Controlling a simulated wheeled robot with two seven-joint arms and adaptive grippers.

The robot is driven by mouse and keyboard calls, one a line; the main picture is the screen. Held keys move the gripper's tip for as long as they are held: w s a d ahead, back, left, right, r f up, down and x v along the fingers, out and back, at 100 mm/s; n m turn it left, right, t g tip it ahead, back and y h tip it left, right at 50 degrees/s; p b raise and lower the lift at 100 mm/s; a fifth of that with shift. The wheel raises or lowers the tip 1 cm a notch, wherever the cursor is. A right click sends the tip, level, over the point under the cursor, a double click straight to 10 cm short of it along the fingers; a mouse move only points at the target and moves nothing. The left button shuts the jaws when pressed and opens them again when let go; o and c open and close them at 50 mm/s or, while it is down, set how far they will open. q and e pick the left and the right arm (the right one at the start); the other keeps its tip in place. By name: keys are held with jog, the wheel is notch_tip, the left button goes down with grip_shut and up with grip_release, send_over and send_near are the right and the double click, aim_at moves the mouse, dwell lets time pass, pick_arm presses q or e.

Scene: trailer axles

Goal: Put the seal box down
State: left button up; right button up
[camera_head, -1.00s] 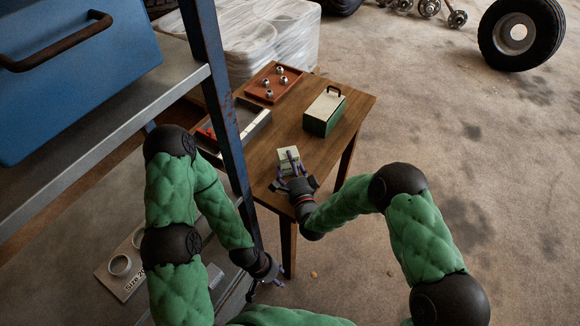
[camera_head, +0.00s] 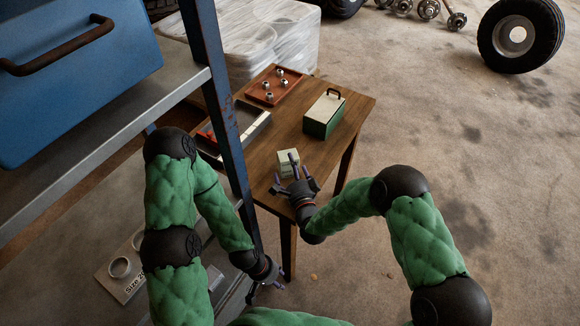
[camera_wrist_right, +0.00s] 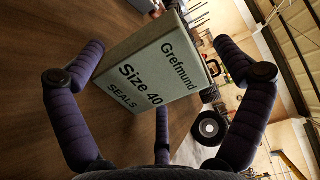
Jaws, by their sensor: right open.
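The seal box (camera_head: 288,157), a small pale carton, stands on the wooden table near its front edge. In the right wrist view the seal box (camera_wrist_right: 152,66) shows the label "Grefmund Size 40 SEALS". My right gripper (camera_head: 294,170) is open, its fingers spread around the box on the near side. In the right wrist view gaps show between the right gripper's fingers (camera_wrist_right: 160,95) and the box. My left gripper (camera_head: 265,283) hangs low beside the shelf post, away from the box. Its fingers are too small to read.
The wooden table (camera_head: 281,137) also holds a green box with a handle (camera_head: 323,114), a red tray with several metal parts (camera_head: 273,86) and a grey bin (camera_head: 255,127). A blue shelf post (camera_head: 223,110) stands left of the table. Bare tabletop lies right of the seal box.

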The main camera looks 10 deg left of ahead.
jog(key=p+v, duration=0.1)
jog(key=v, duration=1)
jog(key=shift+s+d+p, duration=0.15)
jog(key=shift+s+p, duration=0.05)
jog(key=shift+p, duration=0.1)
